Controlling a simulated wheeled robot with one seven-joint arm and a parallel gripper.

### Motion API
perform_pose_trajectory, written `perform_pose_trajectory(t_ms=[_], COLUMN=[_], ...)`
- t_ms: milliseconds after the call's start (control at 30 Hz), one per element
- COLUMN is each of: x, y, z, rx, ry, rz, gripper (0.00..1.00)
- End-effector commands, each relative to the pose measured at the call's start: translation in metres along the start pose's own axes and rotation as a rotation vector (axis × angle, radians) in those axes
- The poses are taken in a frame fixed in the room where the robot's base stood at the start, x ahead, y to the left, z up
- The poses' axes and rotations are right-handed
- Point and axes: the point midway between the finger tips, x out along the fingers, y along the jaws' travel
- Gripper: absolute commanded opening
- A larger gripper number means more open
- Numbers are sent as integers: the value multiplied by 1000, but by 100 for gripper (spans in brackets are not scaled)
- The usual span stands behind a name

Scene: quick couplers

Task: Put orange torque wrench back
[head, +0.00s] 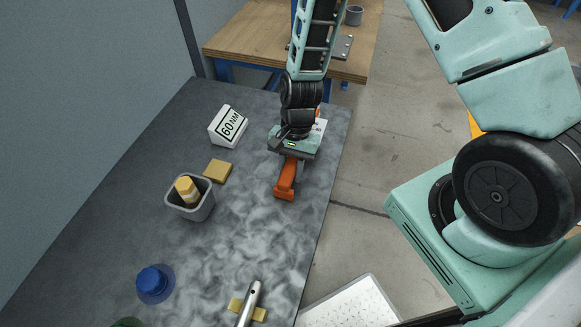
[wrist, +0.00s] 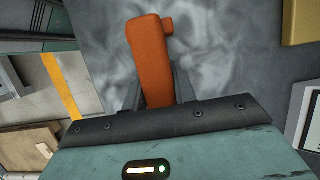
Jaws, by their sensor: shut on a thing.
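The orange torque wrench (head: 285,181) is in my gripper (head: 291,155), over the right part of the grey table (head: 120,150). Its orange end points toward the front of the table. In the wrist view the orange wrench (wrist: 150,50) stands out between the dark fingers of my gripper (wrist: 157,88), which are shut on it. The rest of the wrench is hidden behind my gripper. I cannot tell whether the wrench touches the table top.
A white "60 NM" sign (head: 228,126) and a yellow block (head: 218,171) lie to the left. A grey bin (head: 191,211) holds a yellow-and-white item. A blue round item (head: 153,281) and a silver tool (head: 249,303) on a yellow pad are in front. A wooden bench (head: 245,40) stands behind.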

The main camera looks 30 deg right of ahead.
Motion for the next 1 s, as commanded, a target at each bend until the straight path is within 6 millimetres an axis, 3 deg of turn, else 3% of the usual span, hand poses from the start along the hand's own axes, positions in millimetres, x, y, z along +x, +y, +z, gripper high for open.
perform_pose_trajectory(t_ms=[767,800,867,1000], x=[4,4,4,4], y=[0,0,0,0], z=[-2,-2,-2,-1], rx=[-1,-1,-1,-1], ry=[1,1,1,0], rz=[-1,-1,-1,-1], gripper=[0,35,52,53])
